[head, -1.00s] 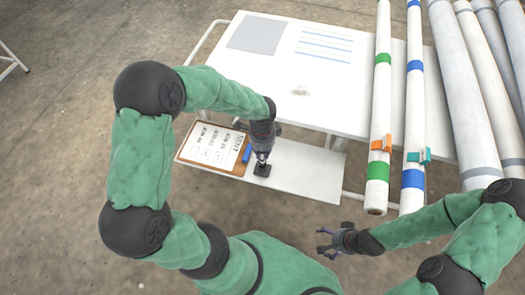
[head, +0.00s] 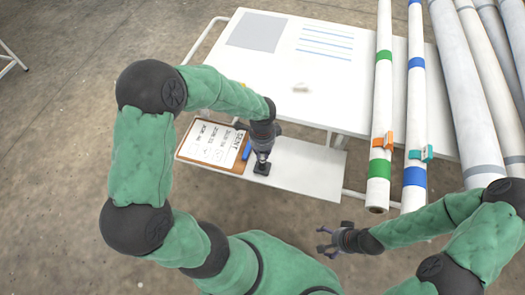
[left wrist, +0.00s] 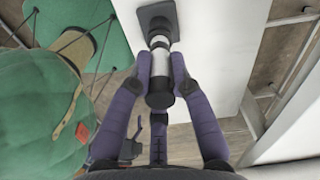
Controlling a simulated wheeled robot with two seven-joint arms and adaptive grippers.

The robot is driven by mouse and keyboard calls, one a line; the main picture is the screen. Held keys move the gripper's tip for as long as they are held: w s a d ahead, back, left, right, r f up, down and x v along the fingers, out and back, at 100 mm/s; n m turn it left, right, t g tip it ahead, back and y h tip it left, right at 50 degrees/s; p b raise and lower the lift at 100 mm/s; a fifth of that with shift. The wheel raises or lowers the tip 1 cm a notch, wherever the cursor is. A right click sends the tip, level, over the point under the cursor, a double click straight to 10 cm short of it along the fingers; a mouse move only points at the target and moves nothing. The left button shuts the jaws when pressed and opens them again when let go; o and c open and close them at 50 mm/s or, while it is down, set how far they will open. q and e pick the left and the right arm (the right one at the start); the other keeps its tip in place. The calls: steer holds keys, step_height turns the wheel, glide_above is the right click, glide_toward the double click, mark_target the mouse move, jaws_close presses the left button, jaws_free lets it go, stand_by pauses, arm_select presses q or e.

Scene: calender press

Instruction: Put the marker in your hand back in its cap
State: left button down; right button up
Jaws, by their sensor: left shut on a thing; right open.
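My left gripper (head: 262,154) is shut on the marker, over the lower shelf; it also shows in the left wrist view (left wrist: 161,66). The marker (left wrist: 160,90) has a dark end and a pale section between my purple fingers. It lines up with a black square base (left wrist: 157,14) with a short upright part, which also shows in the head view (head: 262,169). I take this to be the cap's stand. The marker's far end meets or nearly meets the upright part; I cannot tell whether it is inside. My right gripper (head: 325,240) is open and empty, low in the head view.
A clipboard with paper (head: 208,143) and a blue object (head: 247,150) lie on the lower shelf (head: 300,170), left of the base. A white table (head: 330,85) stands above and behind. Long rolls (head: 463,90) with orange and teal clips on two lie at the right.

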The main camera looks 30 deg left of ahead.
arm_select(q)
steer(key=c, duration=1.1)
jaws_free()
steer(key=shift+o, duration=0.2)
steer(key=shift+r, duration=0.1)
step_height(320, 180, up, 12)
steer(key=shift+f, duration=0.1)
steer(key=s+d+f+n+h+p, duration=0.25)
steer(key=d+f+n, duration=0.5)
steer(key=f, duration=0.65)
steer(key=s+d+f+n+h+p, duration=0.1)
steer(key=s+d+f+n, duration=0.6)
steer(key=f, duration=0.4)
steer(key=shift+s+p, duration=0.3)
steer(key=shift+s, duration=0.55)
steer(key=shift+f+h, duration=0.1)
steer(key=shift+h, duration=0.15)
